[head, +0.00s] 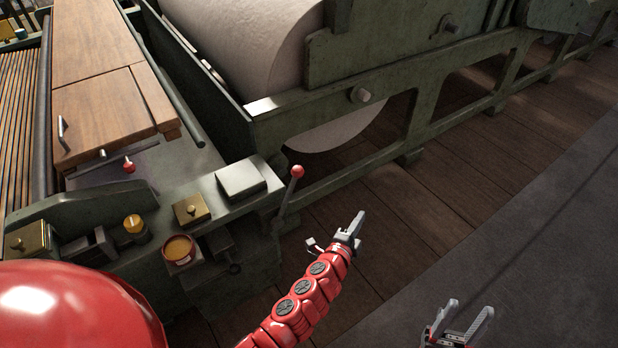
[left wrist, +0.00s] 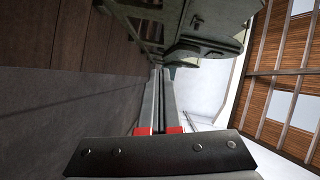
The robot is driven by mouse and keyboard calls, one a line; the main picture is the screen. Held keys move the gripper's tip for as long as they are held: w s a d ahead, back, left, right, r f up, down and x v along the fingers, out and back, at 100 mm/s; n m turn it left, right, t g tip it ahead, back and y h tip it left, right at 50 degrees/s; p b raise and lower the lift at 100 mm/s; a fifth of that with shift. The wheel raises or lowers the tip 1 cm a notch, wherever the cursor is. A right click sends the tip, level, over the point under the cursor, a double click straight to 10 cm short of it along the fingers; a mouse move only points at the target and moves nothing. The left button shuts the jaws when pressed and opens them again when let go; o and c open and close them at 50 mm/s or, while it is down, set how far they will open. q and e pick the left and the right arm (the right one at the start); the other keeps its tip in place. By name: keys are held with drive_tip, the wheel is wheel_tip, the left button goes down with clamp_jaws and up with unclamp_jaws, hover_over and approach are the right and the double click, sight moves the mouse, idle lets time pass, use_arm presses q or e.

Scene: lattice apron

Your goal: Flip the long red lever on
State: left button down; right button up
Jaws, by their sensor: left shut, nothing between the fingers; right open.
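The long lever (head: 288,200) is a grey metal rod with a red ball knob. It stands tilted at the right front end of the green machine bench in the head view. My left gripper (head: 358,220) is right of the lever and lower in the picture, apart from it, shut and empty. The closed fingers of my left gripper also show in the left wrist view (left wrist: 159,95), where I cannot make out the lever. My right gripper (head: 465,316) is open and empty over the dark floor at the bottom right.
A short red-knobbed handle (head: 129,166) sits on the bench. A grey box (head: 241,180), a brass block (head: 192,209), a yellow jar (head: 134,225) and an orange-filled cup (head: 178,250) stand near the bench edge. A large paper roll (head: 245,45) and green frame lie behind. Floor at right is clear.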

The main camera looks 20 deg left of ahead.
use_arm(q)
drive_tip(key=w+a+r+n+y, duration=0.1)
drive_tip(key=a+r+y, duration=0.3)
drive_tip(key=a+y, duration=0.5)
drive_tip(key=shift+w+a+r+n, duration=0.15)
drive_tip(key=shift+w+a+n, duration=0.25)
drive_tip(key=shift+a, duration=0.45)
drive_tip(key=w+a+p, duration=0.1)
drive_tip(key=w+a, duration=0.5)
drive_tip(key=shift+w+a+p, duration=0.3)
drive_tip(key=shift+a, duration=0.05)
